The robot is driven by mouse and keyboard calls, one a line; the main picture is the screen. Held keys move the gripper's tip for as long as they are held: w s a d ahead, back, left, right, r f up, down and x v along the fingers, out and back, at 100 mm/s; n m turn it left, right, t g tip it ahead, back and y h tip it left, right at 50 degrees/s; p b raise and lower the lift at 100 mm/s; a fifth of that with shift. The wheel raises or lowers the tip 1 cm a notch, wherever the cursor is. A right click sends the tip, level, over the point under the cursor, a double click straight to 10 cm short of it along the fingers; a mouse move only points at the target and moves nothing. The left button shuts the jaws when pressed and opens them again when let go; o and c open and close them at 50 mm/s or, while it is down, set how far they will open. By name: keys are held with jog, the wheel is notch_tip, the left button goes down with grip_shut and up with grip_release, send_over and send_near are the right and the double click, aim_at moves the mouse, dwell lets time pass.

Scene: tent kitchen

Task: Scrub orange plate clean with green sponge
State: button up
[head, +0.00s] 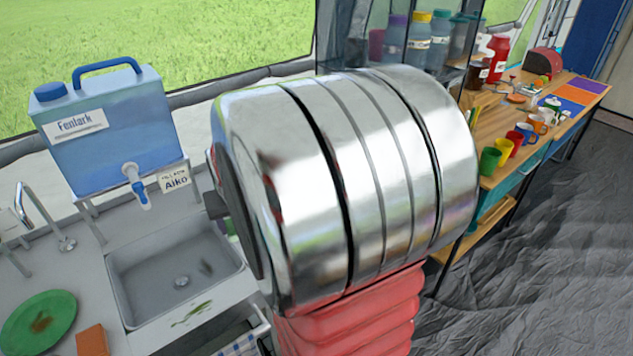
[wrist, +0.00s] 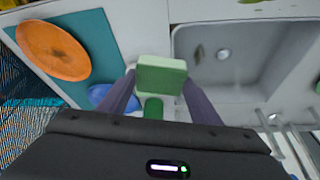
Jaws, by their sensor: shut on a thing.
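In the wrist view my gripper (wrist: 160,85) is shut on the green sponge (wrist: 161,72), a pale green block held between the two fingertips. It is over the counter at the left edge of the sink. The orange plate (wrist: 54,48) lies on a teal mat (wrist: 98,65), left of the gripper and apart from the sponge. Its surface looks slightly mottled; I cannot tell how dirty it is. In the head view my arm covers the middle, and the gripper, sponge and orange plate do not show.
The sink (head: 175,270) has a tap (head: 45,215) at its left. A blue water container (head: 110,130) stands behind.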

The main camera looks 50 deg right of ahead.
jog(key=w+a+f+n, duration=0.2)
jog(key=w+a, duration=0.2)
jog(key=a, duration=0.3)
jog(key=w+a+f+n+y, duration=0.1)
jog(key=w+a, duration=0.3)
jog(key=a, duration=0.4)
jog(key=w+a+f+n+y, duration=0.1)
jog(key=w+a+f+n, duration=0.2)
jog(key=a, duration=0.5)
jog(key=shift+w+t, duration=0.3)
jog(key=shift+w, duration=0.45)
jog(key=shift+s, duration=0.15)
